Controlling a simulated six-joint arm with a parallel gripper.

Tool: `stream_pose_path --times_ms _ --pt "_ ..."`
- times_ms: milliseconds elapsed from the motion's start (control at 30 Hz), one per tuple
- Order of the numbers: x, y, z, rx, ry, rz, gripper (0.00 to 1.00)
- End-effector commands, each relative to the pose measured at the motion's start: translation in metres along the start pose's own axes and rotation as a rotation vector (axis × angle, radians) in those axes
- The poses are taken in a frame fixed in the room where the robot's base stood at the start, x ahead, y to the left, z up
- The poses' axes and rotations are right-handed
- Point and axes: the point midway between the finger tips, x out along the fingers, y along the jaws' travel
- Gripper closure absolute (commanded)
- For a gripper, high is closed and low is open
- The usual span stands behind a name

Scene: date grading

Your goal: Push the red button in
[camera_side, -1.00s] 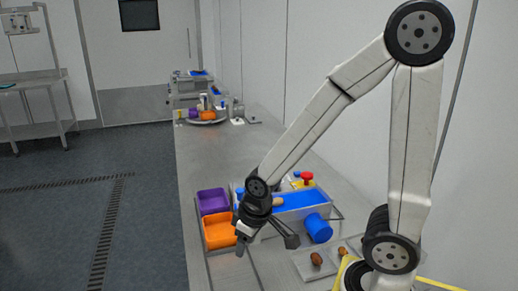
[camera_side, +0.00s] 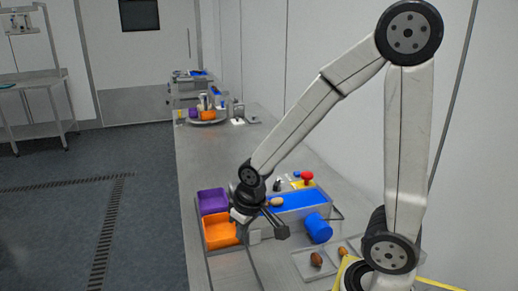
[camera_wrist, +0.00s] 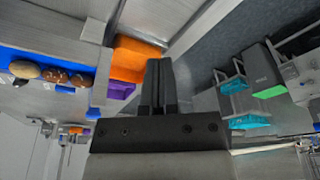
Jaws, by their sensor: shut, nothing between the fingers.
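The red button (camera_side: 307,176) stands on a yellow box at the back right of the conveyor, in the side view. Its cap stands above the box. I do not make it out in the wrist view. My gripper (camera_wrist: 158,80) is shut and empty in the wrist view, its fingers together. In the side view it is above the orange and purple bins, left of the button and well apart from it.
The orange bin (camera_side: 220,232) and purple bin (camera_side: 213,200) sit left of the blue conveyor belt (camera_side: 300,201), which carries dates (camera_wrist: 55,74). A blue cylinder (camera_side: 318,228) is at its front. A tray with brown dates (camera_side: 316,260) lies front right.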

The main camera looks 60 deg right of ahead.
Motion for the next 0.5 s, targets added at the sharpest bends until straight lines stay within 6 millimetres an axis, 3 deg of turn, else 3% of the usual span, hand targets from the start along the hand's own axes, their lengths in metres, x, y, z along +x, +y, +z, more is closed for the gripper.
stream_pose_path --times_ms 200,500 --pt "-0.007 0.034 -0.04 0.214 0.0 0.044 1.0" --pt "-0.018 0.096 -0.083 0.569 -0.013 0.119 1.0"
